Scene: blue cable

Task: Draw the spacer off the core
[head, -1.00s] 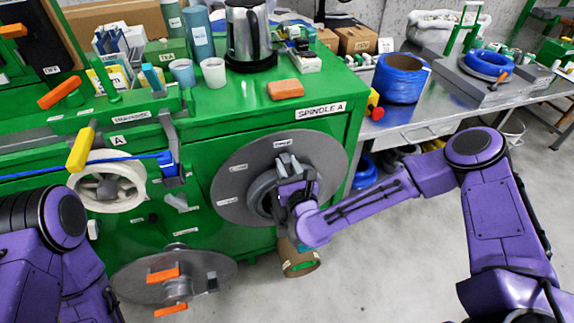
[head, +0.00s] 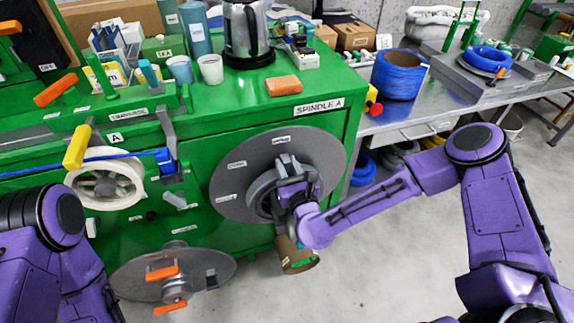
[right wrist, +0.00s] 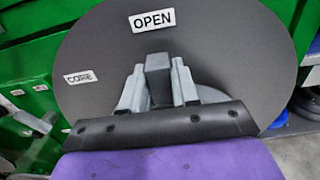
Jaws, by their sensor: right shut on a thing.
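A large grey disc (head: 240,155) stands upright on the green cabinet front below the SPINDLE A label. A thick grey ring, which looks like the spacer (head: 261,191), sits at its middle. My right gripper (head: 287,165) is at this ring, in front of the disc. In the right wrist view my right gripper (right wrist: 158,82) is shut on a dark grey block (right wrist: 158,72), which seems part of the spacer. The core is hidden behind the gripper and ring. My left arm shows at the lower left, but its gripper is out of view.
A white spool (head: 105,188) with blue cable hangs left of the disc. A lower grey disc (head: 215,268) with orange handles juts out below. A brown tube (head: 297,262) is just under my right gripper. The floor at right is clear.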

